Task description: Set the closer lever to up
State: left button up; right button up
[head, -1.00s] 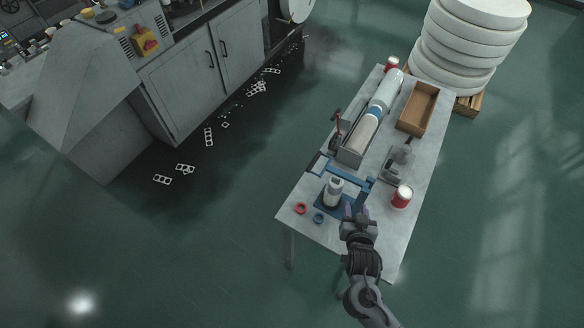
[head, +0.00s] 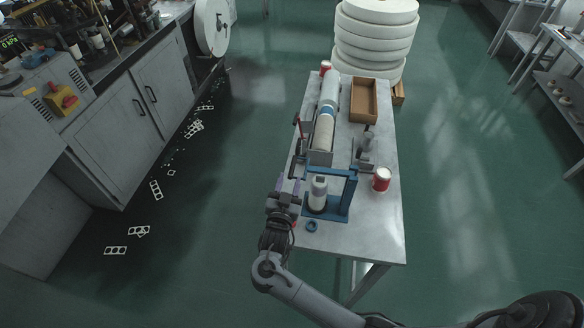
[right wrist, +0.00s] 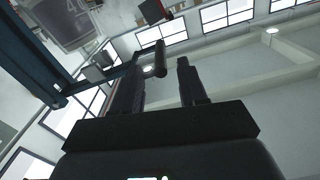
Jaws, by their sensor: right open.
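The closer is a blue frame (head: 346,195) on the near part of the table, with a pale can-like piece (head: 318,193) standing in it. Its lever (head: 298,166) reaches out to the left from the top of the frame; its exact angle is hard to tell. My right gripper (head: 288,184) is open and empty, just in front of the lever's end on the frame's left. In the right wrist view, a dark cylindrical handle (right wrist: 160,59) shows between the two spread fingers, closer to the left one. Contact cannot be told. My left gripper is not in view.
A red-and-white can (head: 381,180) stands right of the closer, and a blue ring (head: 311,226) lies in front. The table's near right corner (head: 375,240) is clear.

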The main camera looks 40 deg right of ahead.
aim_at(292, 167)
jog(key=shift+p+x, duration=0.35)
jog(key=shift+x, duration=2.55)
grip_shut()
